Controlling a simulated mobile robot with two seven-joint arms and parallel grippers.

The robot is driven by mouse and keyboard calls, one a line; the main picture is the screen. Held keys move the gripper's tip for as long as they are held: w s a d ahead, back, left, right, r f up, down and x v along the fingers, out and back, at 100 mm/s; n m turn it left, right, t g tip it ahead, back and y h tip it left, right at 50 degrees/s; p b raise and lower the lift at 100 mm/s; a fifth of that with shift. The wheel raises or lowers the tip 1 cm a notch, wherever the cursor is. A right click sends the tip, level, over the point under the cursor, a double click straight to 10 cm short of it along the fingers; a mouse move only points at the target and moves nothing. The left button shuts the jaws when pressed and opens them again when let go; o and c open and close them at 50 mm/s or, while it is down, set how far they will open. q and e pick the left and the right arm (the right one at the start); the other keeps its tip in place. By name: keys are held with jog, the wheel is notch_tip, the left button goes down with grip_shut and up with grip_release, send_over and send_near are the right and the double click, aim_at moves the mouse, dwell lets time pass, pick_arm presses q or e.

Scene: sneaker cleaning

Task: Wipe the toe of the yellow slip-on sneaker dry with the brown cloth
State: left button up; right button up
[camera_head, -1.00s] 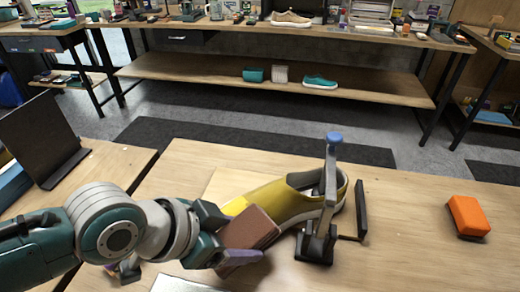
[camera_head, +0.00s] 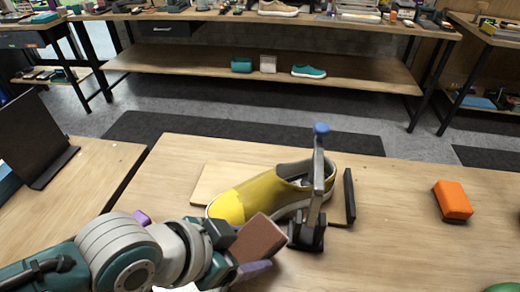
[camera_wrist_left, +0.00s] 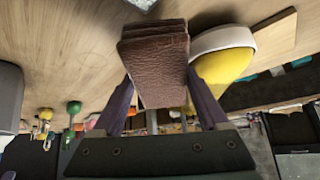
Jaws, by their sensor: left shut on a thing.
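The yellow slip-on sneaker (camera_head: 255,195) lies on its side of the workbench with its toe toward the left, beside an upright clamp (camera_head: 316,190) with a blue knob. Its toe also shows in the left wrist view (camera_wrist_left: 222,67). My left gripper (camera_head: 240,258) is shut on the brown cloth (camera_head: 258,238), a folded block that also fills the middle of the left wrist view (camera_wrist_left: 155,65). The cloth is in front of the sneaker, near the toe; whether they touch is hard to tell. My right gripper is not in view.
An orange block (camera_head: 452,200) sits on the right of the bench (camera_head: 400,250). A black panel (camera_head: 30,135) stands at the left. A thin board (camera_head: 210,180) lies behind the toe. A green thing (camera_head: 502,288) shows at the lower right corner. The bench between clamp and orange block is clear.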

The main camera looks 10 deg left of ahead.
pick_arm(q)
jog(key=shift+w+d+f+b, duration=0.1)
jog(key=shift+f+b, duration=0.25)
jog(key=shift+f, duration=0.1)
dwell(0.5)
dwell(0.3)
